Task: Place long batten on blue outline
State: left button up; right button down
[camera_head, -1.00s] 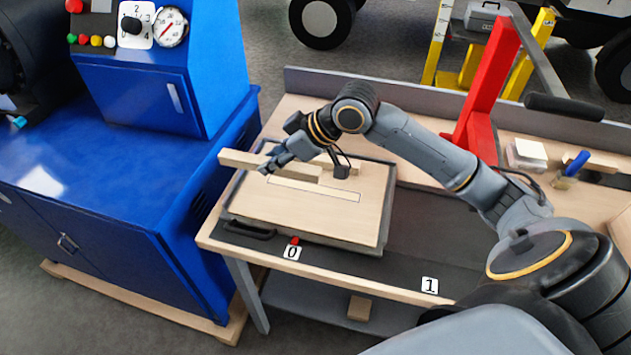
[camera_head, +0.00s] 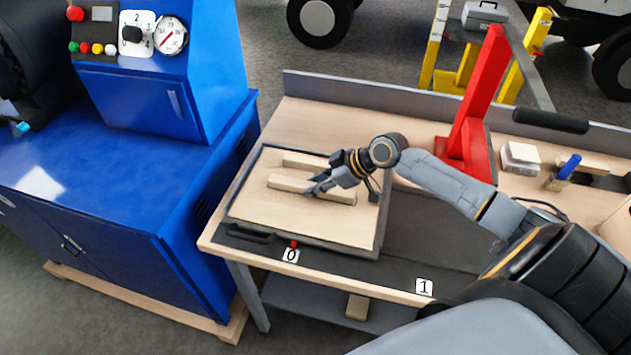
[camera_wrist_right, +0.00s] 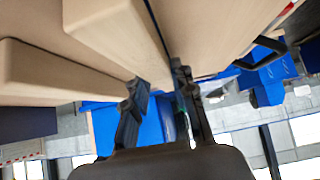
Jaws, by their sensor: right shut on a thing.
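The long batten (camera_head: 286,183) is a pale wooden bar, held over the wooden panel (camera_head: 285,216) of the tray on the bench. My right gripper (camera_head: 315,190) is shut on it near its middle. The batten lies along the place of the outline and hides it; I see no outline line around it. Whether it touches the panel, I cannot tell. In the right wrist view the batten (camera_wrist_right: 112,28) runs up from between my fingers (camera_wrist_right: 160,95). My left gripper is not in view.
A second pale batten (camera_head: 302,160) lies just behind the held one, parallel to it. The grey tray rim (camera_head: 310,243) surrounds the panel. A red post (camera_head: 472,110) stands to the right, and a blue cabinet (camera_head: 140,100) to the left. The dark bench area (camera_head: 430,235) is clear.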

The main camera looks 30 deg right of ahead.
jog(key=c, duration=1.1)
grip_release()
jog(key=b+v, duration=0.1)
jog(key=v, duration=0.9)
jog(key=shift+s, duration=0.15)
jog(key=shift+v, duration=0.95)
